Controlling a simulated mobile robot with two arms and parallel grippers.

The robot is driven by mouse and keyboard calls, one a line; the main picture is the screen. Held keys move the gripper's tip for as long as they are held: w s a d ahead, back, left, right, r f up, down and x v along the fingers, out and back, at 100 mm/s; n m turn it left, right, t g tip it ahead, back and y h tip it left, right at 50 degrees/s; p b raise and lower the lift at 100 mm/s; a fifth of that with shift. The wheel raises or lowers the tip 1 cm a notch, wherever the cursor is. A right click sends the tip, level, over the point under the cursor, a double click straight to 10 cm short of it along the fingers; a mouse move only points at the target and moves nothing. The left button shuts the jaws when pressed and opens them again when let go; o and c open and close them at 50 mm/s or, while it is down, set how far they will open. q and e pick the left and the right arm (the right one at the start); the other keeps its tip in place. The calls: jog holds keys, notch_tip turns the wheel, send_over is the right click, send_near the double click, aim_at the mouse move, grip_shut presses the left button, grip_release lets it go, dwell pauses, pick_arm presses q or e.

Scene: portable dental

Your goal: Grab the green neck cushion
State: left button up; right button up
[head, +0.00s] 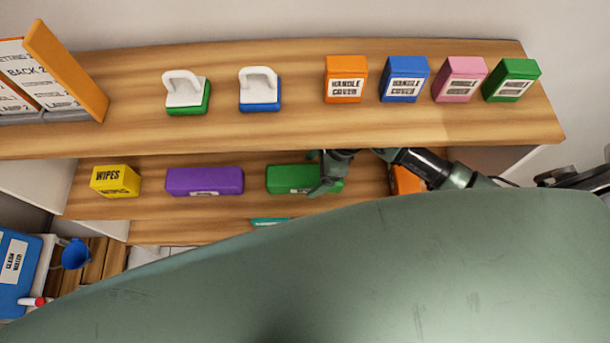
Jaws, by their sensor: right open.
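The green neck cushion (285,178) is a long block with a small white label, lying on the second shelf. My right gripper (322,183) is at its right part, in front of it, with one finger hanging over its front face. The gripper is open; whether it touches the cushion I cannot tell. The gripper and wrist hide part of the cushion's right end. My left gripper is not in view.
A purple cushion (205,181) and a yellow wipes box (115,181) stand to the left on the same shelf. An orange item (405,181) is partly behind my right arm. The upper shelf (290,130) overhangs, holding several labelled boxes and two white-handled blocks.

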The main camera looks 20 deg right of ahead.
aim_at(307, 174)
jog(key=shift+w+a+f, duration=0.25)
jog(key=shift+a+f, duration=0.65)
jog(key=shift+a, duration=0.05)
jog(key=shift+a+f, duration=0.15)
jog(key=shift+f, duration=0.35)
jog(key=c, duration=1.6)
jog(key=shift+o, duration=0.2)
jog(key=shift+w+r, duration=0.1)
jog(key=shift+r, duration=0.05)
